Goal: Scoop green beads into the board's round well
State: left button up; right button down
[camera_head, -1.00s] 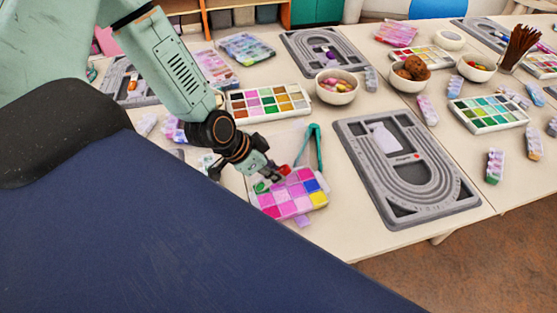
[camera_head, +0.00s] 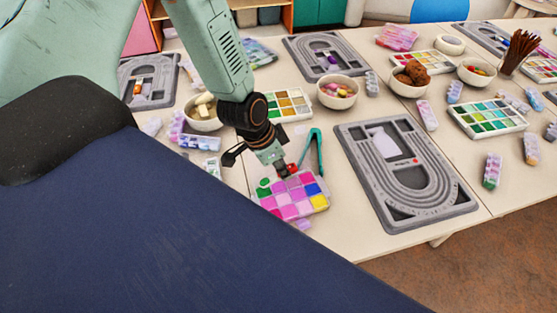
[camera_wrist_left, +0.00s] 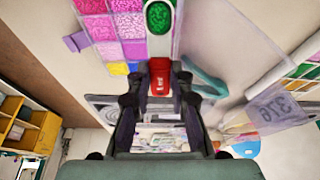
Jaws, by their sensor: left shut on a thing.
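My left gripper (camera_head: 283,172) is just above the back edge of the bead tray (camera_head: 302,212), which has pink, purple, blue and yellow compartments. It is shut on a small red piece (camera_wrist_left: 159,72), seemingly the scoop's handle. In the left wrist view a pale-rimmed green oval (camera_wrist_left: 158,17) lies straight beyond it, like a bowl of green beads; whether it is the scoop's cannot be told. Green (camera_head: 263,186) shows at the tray's back left corner in the head view. The grey bead board (camera_head: 376,195) lies flat to the right; its round well is not clearly distinguishable. My right gripper is not in view.
A bowl of colored pieces (camera_head: 337,101) and a palette (camera_head: 290,117) are behind. Bare table (camera_head: 331,232) lies between tray and board.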

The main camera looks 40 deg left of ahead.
pick_arm(q)
jog(key=shift+w+d+r+g+y+p, duration=0.15)
jog(key=shift+w+g+y+p, duration=0.1)
jog(key=shift+g+y+p, duration=0.3)
jog(key=shift+r+g+p, duration=0.1)
jog(key=shift+g+p, duration=0.15)
jog(key=shift+p, duration=0.1)
jog(key=shift+w+r+p, duration=0.1)
jog(key=shift+r+p, duration=0.15)
jog(key=shift+p, duration=0.6)
jog(key=shift+w+d+r+g+y+p, duration=0.25)
jog(key=shift+g+p, duration=0.45)
jog(key=shift+p, duration=1.4)
jog(key=shift+s+f, duration=0.1)
